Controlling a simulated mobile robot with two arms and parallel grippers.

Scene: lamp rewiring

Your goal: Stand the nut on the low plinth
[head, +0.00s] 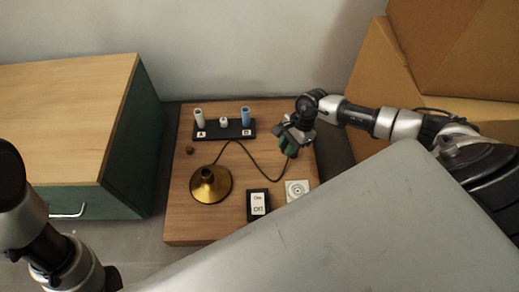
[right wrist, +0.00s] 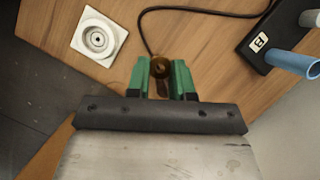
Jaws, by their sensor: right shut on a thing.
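My right gripper (head: 290,148) is over the right part of the wooden board, its green fingers pointing down. In the right wrist view its fingers (right wrist: 161,78) are shut on a small amber-brown ring-like piece, which looks like the nut (right wrist: 161,66). The fingers hide part of it. A white square block with a round ringed centre (head: 297,189) lies at the board's right edge and may be the low plinth; it also shows in the right wrist view (right wrist: 112,30). My left arm shows at the lower left, but its gripper cannot be made out.
A black rack (head: 224,132) with white and blue posts stands at the back. A brass lamp base (head: 210,184) has a dark cord running toward my right gripper. A black switch box (head: 258,204) and small brown piece (head: 189,150) rest on the board. A green cabinet (head: 130,140) stands left.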

